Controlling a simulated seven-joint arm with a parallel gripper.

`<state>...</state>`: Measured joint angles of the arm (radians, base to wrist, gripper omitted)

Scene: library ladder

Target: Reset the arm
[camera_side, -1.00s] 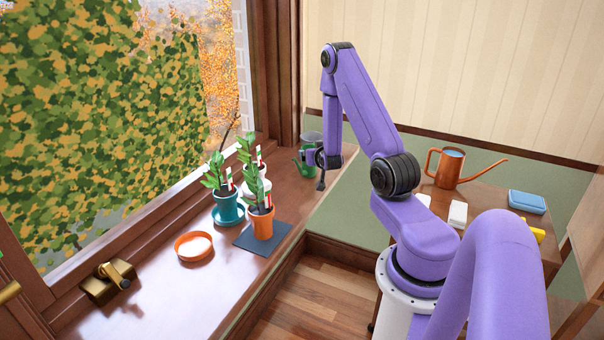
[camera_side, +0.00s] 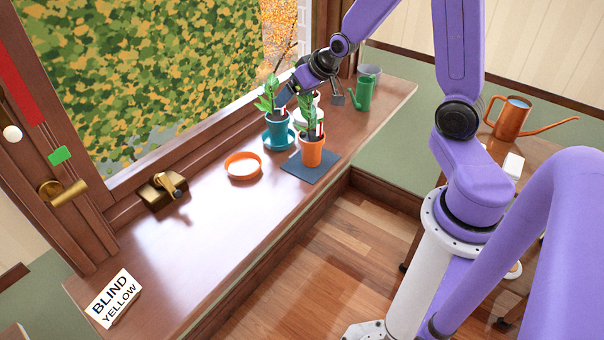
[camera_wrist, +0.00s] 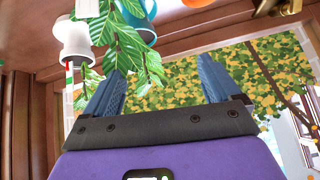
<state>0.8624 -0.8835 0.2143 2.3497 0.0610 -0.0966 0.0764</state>
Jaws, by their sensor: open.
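My gripper (camera_side: 311,97) is above the back of the windowsill, close to the tops of the potted plants. In the wrist view its two blue ridged fingers (camera_wrist: 160,85) stand wide apart with nothing held between them. Leaves (camera_wrist: 130,50) hang close beside the left finger there; I cannot tell whether they touch. The plants stand in a teal pot (camera_side: 278,132), an orange pot (camera_side: 311,152) and a white pot, partly hidden in the side view and clearer in the wrist view (camera_wrist: 75,45).
The windowsill (camera_side: 215,225) holds an orange saucer (camera_side: 243,168), a dark mat (camera_side: 323,168), a green watering can (camera_side: 363,95), a brass latch (camera_side: 163,190) and a sign reading BLIND YELLOW (camera_side: 116,298). A copper watering can (camera_side: 512,118) stands on the side table.

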